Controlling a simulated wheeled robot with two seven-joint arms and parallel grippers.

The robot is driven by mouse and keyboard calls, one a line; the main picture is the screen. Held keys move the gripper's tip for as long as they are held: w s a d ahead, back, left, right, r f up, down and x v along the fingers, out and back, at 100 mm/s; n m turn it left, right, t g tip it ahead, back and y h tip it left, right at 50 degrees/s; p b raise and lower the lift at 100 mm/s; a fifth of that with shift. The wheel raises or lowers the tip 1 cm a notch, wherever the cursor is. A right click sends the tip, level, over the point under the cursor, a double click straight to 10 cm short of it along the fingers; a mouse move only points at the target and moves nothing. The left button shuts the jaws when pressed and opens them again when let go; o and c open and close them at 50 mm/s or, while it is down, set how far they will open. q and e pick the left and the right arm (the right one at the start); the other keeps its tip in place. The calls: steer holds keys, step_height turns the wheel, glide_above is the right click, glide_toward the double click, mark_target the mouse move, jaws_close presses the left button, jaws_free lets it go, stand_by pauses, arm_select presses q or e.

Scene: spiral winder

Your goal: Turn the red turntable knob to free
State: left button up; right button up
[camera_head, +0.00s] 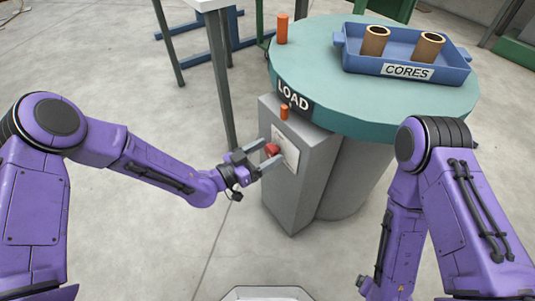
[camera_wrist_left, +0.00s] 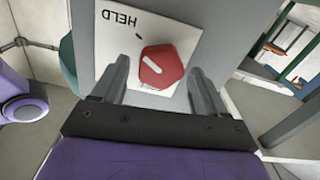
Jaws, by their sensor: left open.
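The red turntable knob (camera_head: 272,149) sits on a white plate (camera_head: 287,154) on the front of a grey box below the round table. In the left wrist view the knob (camera_wrist_left: 170,63) has a white pointer line on its upper-left part. A dark tick and the upside-down word HELD (camera_wrist_left: 120,19) show on the plate above and left of it. My left gripper (camera_head: 269,152) is open, with one finger on each side of the knob; contact cannot be told. Small lettering at the knob's lower edge is unreadable. My right gripper does not show.
The round teal table (camera_head: 330,62) overhangs the grey box (camera_head: 293,195) and bears a LOAD sign (camera_head: 294,95). On it stand a blue CORES tray (camera_head: 450,74) with two brown cores and an orange peg (camera_head: 282,29). A smaller orange peg (camera_head: 284,112) tops the box.

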arm_select(q)
steer(key=shift+w+d, duration=0.2)
steer(key=shift+d, duration=0.15)
steer(key=c, duration=1.1)
steer(key=shift+o, duration=0.2)
